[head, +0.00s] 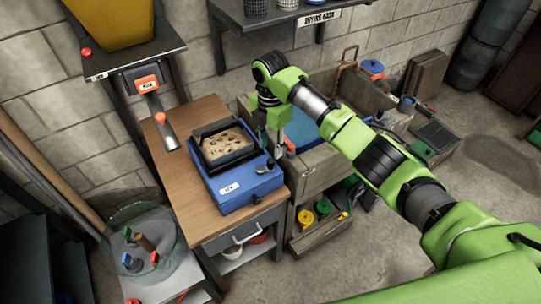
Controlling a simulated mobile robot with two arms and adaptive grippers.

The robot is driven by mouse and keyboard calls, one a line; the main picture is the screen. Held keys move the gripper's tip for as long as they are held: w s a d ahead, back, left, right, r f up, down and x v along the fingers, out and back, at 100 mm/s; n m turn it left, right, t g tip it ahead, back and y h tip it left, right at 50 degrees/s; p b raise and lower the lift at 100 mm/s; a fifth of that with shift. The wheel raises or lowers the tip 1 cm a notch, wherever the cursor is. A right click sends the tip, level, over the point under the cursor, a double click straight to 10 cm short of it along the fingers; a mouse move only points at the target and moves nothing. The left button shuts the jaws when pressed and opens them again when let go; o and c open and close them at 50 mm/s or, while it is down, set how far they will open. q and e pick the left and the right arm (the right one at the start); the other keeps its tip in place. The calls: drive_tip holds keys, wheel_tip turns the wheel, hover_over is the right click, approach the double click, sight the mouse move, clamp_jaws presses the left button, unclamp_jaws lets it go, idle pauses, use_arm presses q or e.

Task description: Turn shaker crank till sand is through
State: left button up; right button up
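The blue shaker (249,191) stands on a wooden-topped bench. On top of it sits a black square sieve (207,160) with pale sand and darker lumps (226,146) in it. A small dark crank (265,167) shows at the shaker's right side. My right gripper (271,152) points down just above and behind the crank, with its fingers close to it. Whether the fingers touch the crank, and whether they are shut on it, is too small to tell. My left gripper is not in view.
A clear tub (143,228) with several coloured items is lower left. Wooden bins (318,165) adjoin the bench's right.

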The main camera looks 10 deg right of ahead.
sight(271, 160)
drive_tip(key=shift+r, duration=2.3)
wheel_tip(271, 160, down, 13)
drive_tip(key=m+b, duration=0.6)
drive_tip(key=m, duration=2.6)
drive_tip(key=shift+r, duration=0.2)
drive_tip(key=shift+s, duration=0.1)
